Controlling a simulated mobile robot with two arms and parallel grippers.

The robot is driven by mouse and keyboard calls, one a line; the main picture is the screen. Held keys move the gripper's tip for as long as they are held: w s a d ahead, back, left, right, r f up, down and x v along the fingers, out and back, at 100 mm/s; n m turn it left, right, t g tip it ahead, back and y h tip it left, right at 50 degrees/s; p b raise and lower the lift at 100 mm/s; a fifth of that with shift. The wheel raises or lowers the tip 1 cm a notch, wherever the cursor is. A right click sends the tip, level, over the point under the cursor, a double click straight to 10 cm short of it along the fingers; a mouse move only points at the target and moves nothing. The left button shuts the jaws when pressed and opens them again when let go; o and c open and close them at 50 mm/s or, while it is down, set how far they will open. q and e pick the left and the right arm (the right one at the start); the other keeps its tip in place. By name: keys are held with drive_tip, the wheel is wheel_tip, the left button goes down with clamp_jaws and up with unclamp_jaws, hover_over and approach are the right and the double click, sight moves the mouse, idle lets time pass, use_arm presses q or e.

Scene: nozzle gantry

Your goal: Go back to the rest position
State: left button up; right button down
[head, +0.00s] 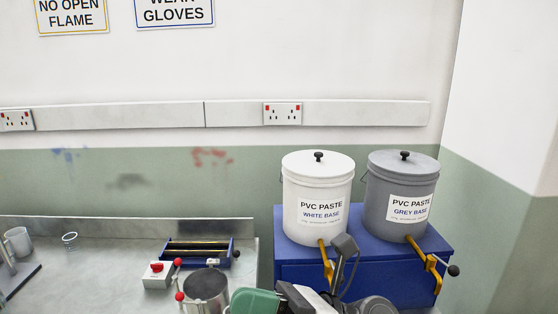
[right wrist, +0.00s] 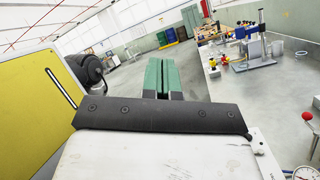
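My right gripper (head: 255,303) shows at the bottom edge of the head view as a green finger piece, with my dark and white wrist parts to its right. It is beside the steel pot (head: 206,287) and in front of the blue stand. In the right wrist view its two green fingers (right wrist: 169,66) point away and lie side by side with no clear gap. Nothing shows between them. My left gripper is in neither view.
A white paste bucket (head: 318,200) and a grey one (head: 400,195) stand on a blue stand (head: 300,272), with yellow taps facing forward. In the wrist view, open floor (right wrist: 225,105) lies beyond.

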drive_tip(key=w+d+f+m+t+h, duration=0.2)
drive_tip(key=w+d+m+t+h, duration=0.25)
drive_tip(key=m+t, duration=0.85)
drive_tip(key=w+d+f+m+t+h, duration=0.35)
drive_tip(key=d+m+t+h, duration=0.25)
drive_tip(key=m+t, duration=0.7)
drive_tip(key=s+d+f+m+g+h, duration=0.1)
drive_tip(key=d+f+m+g+h, duration=0.8)
drive_tip(key=f+m, duration=0.5)
drive_tip(key=s+d+f+m+g+h, duration=0.1)
drive_tip(key=s+d+f+m+g, duration=0.1)
drive_tip(key=s+f+m+g, duration=0.5)
drive_tip(key=s+d+f+m+g+h, duration=0.1)
drive_tip(key=s+d+f+g, duration=0.25)
drive_tip(key=s+f, duration=0.75)
wheel_tip(320, 180, down, 23)
drive_tip(key=s+g, duration=0.2)
drive_tip(key=s+d+f+n+g+b, duration=0.1)
drive_tip(key=s+d+f, duration=0.1)
drive_tip(key=s+f, duration=1.4)
drive_tip(key=shift+s+f+b, duration=0.25)
drive_tip(key=shift+f+b, duration=0.05)
drive_tip(key=shift+f, duration=0.4)
drive_tip(key=shift+h, duration=0.25)
